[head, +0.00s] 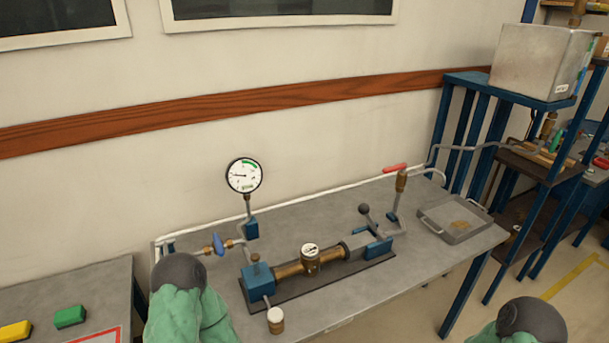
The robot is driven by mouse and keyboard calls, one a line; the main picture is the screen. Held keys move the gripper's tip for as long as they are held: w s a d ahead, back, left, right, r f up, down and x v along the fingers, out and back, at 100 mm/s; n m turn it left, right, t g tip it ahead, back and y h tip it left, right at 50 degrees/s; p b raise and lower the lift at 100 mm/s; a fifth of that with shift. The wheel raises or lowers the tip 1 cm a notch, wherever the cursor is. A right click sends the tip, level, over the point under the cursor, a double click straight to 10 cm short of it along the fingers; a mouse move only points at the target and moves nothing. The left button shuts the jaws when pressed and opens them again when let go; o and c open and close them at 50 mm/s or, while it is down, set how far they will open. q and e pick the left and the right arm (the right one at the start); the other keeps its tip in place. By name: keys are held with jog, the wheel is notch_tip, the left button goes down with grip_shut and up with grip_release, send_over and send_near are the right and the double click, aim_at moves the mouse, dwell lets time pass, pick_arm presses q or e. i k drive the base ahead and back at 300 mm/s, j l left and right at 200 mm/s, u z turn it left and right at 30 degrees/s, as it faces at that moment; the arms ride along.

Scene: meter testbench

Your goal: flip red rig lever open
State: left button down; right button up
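The red lever (395,168) is at the right part of the grey bench. It sits at the top of a brass valve (401,182) on a grey pipe and points left, close to horizontal. Only green links with dark round caps of my two arms show, at the bottom left and bottom right edges. Both stay well in front of the lever. Neither of my grippers is in view.
The bench (340,310) carries a dial gauge (244,175), a blue-handled valve (218,244), a brass meter (311,256) in a clamp rig, a black-knobbed lever (364,209) and a metal tray (456,222). A blue rack (465,130) stands at right.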

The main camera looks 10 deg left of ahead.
aim_at(402, 166)
jog(key=l+u, duration=0.1)
jog(key=u, duration=0.35)
jog(key=i+l+u, duration=0.1)
jog(key=u, duration=0.3)
jog(key=i+l+u, duration=0.1)
jog(key=l+u, duration=0.3)
jog(key=l, duration=0.65)
jog(key=k+l+u, duration=0.1)
jog(key=l+u, duration=0.3)
jog(key=l, duration=1.25)
